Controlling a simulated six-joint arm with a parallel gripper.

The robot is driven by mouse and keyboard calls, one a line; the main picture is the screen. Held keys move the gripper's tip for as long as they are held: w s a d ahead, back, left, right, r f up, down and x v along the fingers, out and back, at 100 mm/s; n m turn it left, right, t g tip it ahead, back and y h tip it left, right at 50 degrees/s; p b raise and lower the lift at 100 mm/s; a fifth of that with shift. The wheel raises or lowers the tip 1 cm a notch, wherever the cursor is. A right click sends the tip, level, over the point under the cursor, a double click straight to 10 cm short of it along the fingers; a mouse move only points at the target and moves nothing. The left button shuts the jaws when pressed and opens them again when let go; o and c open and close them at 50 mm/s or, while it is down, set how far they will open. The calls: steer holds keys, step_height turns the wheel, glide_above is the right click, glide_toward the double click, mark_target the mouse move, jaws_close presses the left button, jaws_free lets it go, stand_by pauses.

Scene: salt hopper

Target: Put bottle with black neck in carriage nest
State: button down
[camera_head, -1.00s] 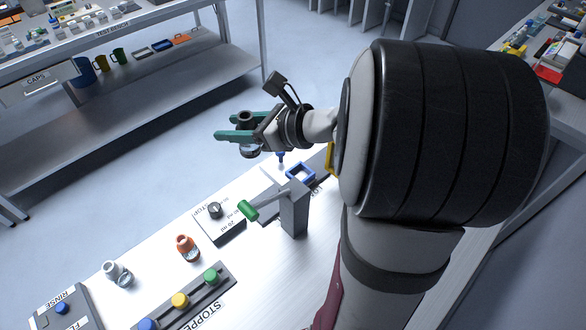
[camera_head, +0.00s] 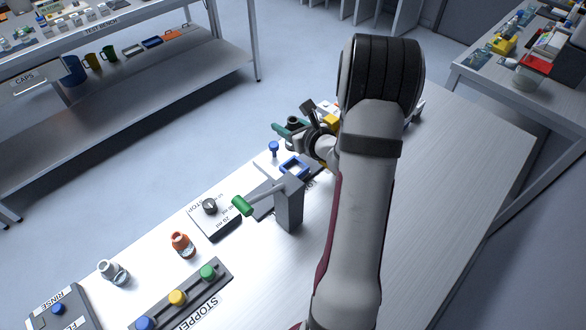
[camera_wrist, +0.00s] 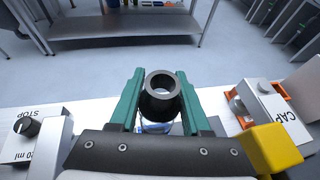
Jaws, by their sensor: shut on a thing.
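My gripper (camera_head: 284,132) has green fingers and is shut on the bottle with black neck (camera_head: 292,121). It holds the bottle upright above the far edge of the white bench. In the wrist view the black neck (camera_wrist: 162,97) stands between the two fingers, with its round mouth open to the camera. A little of the clear body shows below it. A blue square frame (camera_head: 293,167), which looks like the carriage nest, sits on the bench just below my gripper in the head view, apart from the bottle. The wrist view does not show this frame clearly.
A grey post with a green-handled lever (camera_head: 242,205) stands close to the blue frame. A box with a dial (camera_head: 210,206), an orange-necked bottle (camera_head: 181,244) and a white-necked bottle (camera_head: 112,272) are farther left. A yellow block (camera_wrist: 270,148) is at right.

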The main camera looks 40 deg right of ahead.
mark_target(289, 160)
step_height(289, 160, down, 10)
steer(key=shift+s+d+f, duration=0.1)
steer(key=shift+d, duration=0.05)
steer(key=shift+f, duration=0.15)
steer(key=shift+c, duration=1.8)
jaws_free()
steer(key=shift+r, duration=0.25)
steer(key=v, duration=1.2)
